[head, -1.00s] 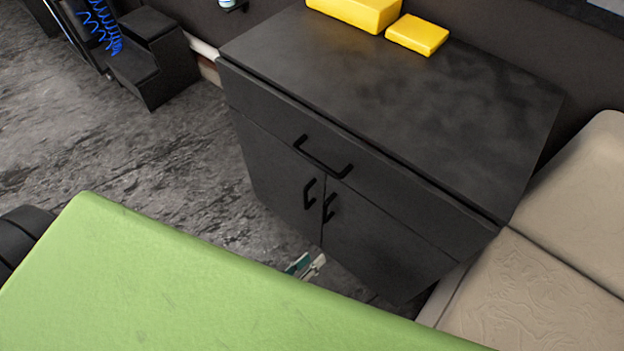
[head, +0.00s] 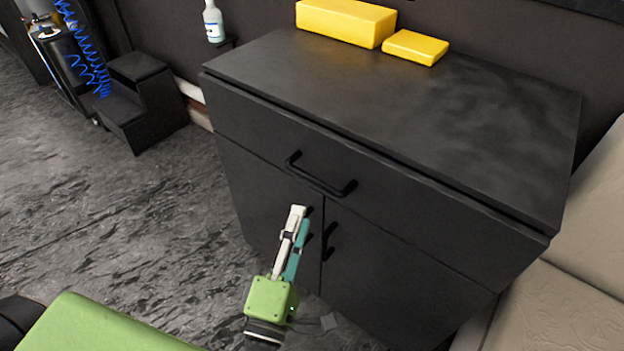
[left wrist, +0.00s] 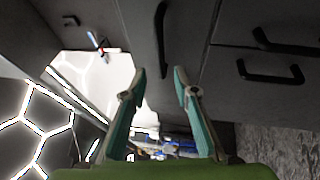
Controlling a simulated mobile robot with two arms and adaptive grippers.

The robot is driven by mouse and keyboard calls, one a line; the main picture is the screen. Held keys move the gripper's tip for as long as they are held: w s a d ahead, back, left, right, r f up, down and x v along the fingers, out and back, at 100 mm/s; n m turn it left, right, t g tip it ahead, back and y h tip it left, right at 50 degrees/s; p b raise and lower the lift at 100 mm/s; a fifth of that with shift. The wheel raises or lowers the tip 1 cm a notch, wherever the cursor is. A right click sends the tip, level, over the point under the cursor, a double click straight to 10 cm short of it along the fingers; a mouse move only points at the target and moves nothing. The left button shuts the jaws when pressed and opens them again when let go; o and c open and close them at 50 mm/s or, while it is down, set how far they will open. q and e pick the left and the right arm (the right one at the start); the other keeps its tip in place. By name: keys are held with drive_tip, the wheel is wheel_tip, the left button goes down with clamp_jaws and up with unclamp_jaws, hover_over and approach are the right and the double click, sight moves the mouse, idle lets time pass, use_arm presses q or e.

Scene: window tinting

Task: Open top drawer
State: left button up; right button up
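The top drawer (head: 260,135) is the wide front panel of a dark cabinet and looks shut. Its black bar handle (head: 320,175) is in plain view. My left gripper (head: 301,217), with one white and one teal finger showing, is below and in front of the handle. In the left wrist view the fingers (left wrist: 159,73) are apart with nothing between their tips. The drawer handle (left wrist: 161,38) appears upright there, beyond the gap and roughly lined up with it. I cannot see contact. My right gripper is in neither view.
Two lower doors with handles (head: 329,241) are under the drawer, close to the gripper. A yellow box (head: 345,22) and a smaller yellow block (head: 415,47) sit on top. A beige seat (head: 560,310) stands at right.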

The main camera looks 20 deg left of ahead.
sight(313, 179)
use_arm(q)
drive_tip(key=w, duration=0.3)
drive_tip(key=w+r+p, duration=0.1)
drive_tip(key=w, duration=0.6)
drive_tip(key=shift+w+a+r, duration=0.2)
drive_tip(key=shift+w+r, duration=0.1)
drive_tip(key=shift+r, duration=0.1)
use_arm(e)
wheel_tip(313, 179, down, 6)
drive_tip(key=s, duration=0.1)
use_arm(q)
clamp_jaws()
